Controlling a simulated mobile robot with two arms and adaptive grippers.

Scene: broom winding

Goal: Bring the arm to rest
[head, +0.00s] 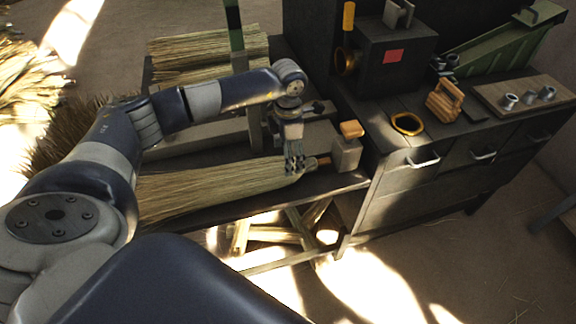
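My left arm reaches in from the left over a dark workbench. Its gripper (293,165) points down at the neck of a straw broom bundle (215,188) that lies along the bench's front edge. The fingers are at the bundle's right end, close to a short wooden handle end (322,161). The fingers are too small to tell whether they are open or shut on the straw. My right gripper is not in view.
A grey block with an orange-topped knob (350,130) stands right of the bundle. More straw (205,55) lies at the bench's back. A drawer cabinet (410,185) at right carries a yellow ring (407,123), a wooden block (443,102), a dark box (385,65) and a green chute (505,42).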

